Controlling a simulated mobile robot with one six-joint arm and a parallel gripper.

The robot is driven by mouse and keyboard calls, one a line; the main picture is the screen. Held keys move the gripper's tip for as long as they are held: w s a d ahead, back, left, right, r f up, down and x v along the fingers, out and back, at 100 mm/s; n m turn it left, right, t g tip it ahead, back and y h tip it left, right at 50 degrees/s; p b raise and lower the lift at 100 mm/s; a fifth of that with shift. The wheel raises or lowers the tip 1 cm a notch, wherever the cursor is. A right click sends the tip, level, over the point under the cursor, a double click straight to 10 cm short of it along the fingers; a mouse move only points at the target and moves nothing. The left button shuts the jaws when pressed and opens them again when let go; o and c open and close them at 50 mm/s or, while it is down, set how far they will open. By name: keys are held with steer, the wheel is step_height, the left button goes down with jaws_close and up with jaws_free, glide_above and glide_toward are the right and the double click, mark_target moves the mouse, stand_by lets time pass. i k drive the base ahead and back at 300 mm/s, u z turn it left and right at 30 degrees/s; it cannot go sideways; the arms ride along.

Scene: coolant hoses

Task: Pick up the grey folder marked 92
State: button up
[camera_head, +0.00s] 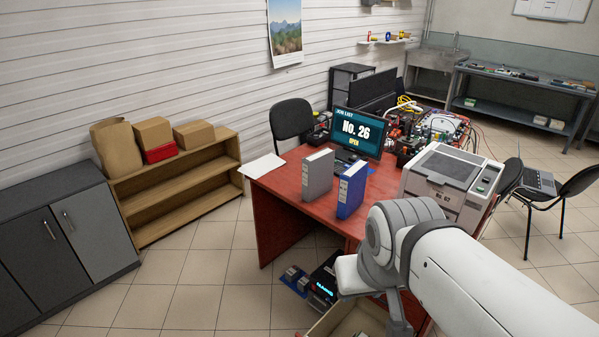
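A grey folder (318,175) stands upright on the red desk (285,192), with its spine facing me. A label is on the spine, but its number is too small to read. A blue folder (352,189) stands upright just to its right, with a small gap between them. My white arm enters from the lower right and bends down in front of the desk, to the right of and nearer than both folders. The fingers of my gripper do not show. Nothing hides the grey folder's front.
A monitor (357,132) reading "No. 26" stands behind the folders. A printer (446,182) is to the right. White papers (262,166) lie at the desk's left corner. A black chair (292,120) is behind. Boxes and a lit device (323,287) sit on the floor. Floor left of the desk is free.

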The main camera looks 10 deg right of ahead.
mark_target(317, 167)
steer(key=u, duration=0.65)
steer(key=k, duration=1)
steer(key=u, duration=0.9)
steer(key=i, duration=1.8)
steer(key=z, duration=0.8)
steer(key=i, duration=1.6)
steer(key=z, duration=1.5)
steer(key=i, duration=1.15)
steer(key=z, duration=0.7)
steer(key=k, duration=0.65)
steer(key=z, duration=0.3)
